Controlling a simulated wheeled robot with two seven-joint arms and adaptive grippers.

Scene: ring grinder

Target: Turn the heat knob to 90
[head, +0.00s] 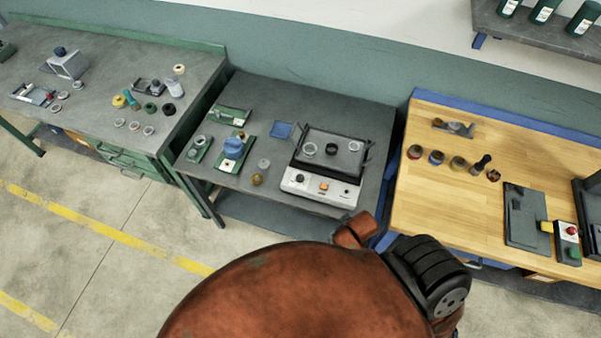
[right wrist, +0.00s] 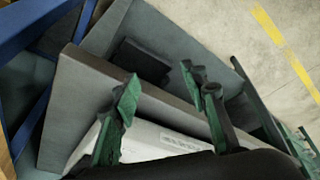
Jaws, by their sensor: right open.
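The hot plate unit (head: 320,189) stands on the middle grey bench, its white front panel facing me. The panel carries a dark knob (head: 299,177) at left, an orange control (head: 323,186) in the middle and a small dark control (head: 346,193) at right. Their markings are too small to read, so I cannot tell which is the heat knob. My right gripper (right wrist: 158,80) is open and empty, its green fingertips apart above a white surface (right wrist: 150,142) in the right wrist view. No knob is visible between them. My left gripper is not in view.
A dark tray (head: 345,170) with rings lies on the unit. A blue-topped tool (head: 234,148), a blue pad (head: 282,130) and small parts are left of it. A wooden bench (head: 430,205) stands right, a cluttered green-edged bench (head: 90,90) left. My orange arm fills the foreground.

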